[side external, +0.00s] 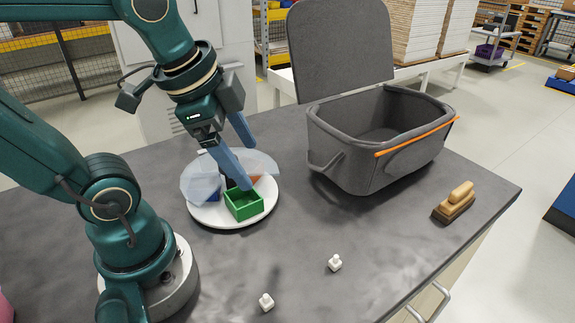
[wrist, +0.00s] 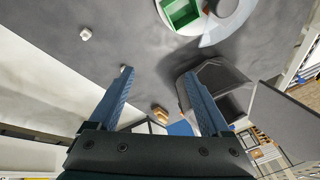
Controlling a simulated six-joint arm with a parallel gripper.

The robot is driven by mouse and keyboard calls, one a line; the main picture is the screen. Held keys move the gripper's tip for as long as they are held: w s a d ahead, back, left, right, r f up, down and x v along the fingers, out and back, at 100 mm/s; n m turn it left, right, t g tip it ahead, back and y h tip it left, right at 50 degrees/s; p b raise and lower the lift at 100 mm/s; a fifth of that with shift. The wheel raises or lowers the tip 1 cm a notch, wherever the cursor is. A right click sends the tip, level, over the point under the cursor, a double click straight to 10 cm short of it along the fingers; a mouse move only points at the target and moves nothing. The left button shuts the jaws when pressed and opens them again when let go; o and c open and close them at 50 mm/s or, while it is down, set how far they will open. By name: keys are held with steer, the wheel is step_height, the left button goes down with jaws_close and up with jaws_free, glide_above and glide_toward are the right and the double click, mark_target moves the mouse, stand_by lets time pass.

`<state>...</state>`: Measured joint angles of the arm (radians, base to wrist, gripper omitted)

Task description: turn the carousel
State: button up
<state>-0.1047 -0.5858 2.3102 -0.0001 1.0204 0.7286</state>
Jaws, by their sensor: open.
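The carousel (side external: 232,222) is a round white turntable on the dark worktop, left of centre in the side view. It carries a green open box (side external: 244,205) at the front, a blue box (side external: 211,195) to the left and an orange one (side external: 255,180) behind, partly hidden. A translucent pale cover (side external: 258,162) spans its rear part. My gripper (side external: 248,166) is open and empty, its blue fingers over the carousel in the picture; I cannot tell whether they touch it. In the wrist view, the green box (wrist: 181,12) shows at the top, beyond my fingertips (wrist: 158,73).
A dark grey bin (side external: 350,160) with a raised lid (side external: 340,45) and an orange strip (side external: 417,138) stands to the right. A wooden-handled brush (side external: 455,201) lies at the right edge. Two small white pieces (side external: 335,262) (side external: 266,302) lie in front. The front centre is otherwise clear.

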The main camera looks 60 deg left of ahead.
steer(key=w+a+f+g, duration=0.1)
steer(key=a, duration=0.3)
steer(key=a+f+m+g, duration=0.1)
steer(key=a+g, duration=0.1)
steer(key=a, duration=0.3)
steer(key=w+a+f+m+g, duration=0.1)
steer(key=a+f, duration=0.1)
steer(key=a, duration=0.2)
steer(key=shift+w+a+g, duration=0.25)
steer(key=shift+w+g, duration=0.05)
steer(key=shift+w, duration=0.05)
steer(key=shift+s+a+f, duration=0.1)
steer(key=shift+f, duration=2.5)
jaws_close()
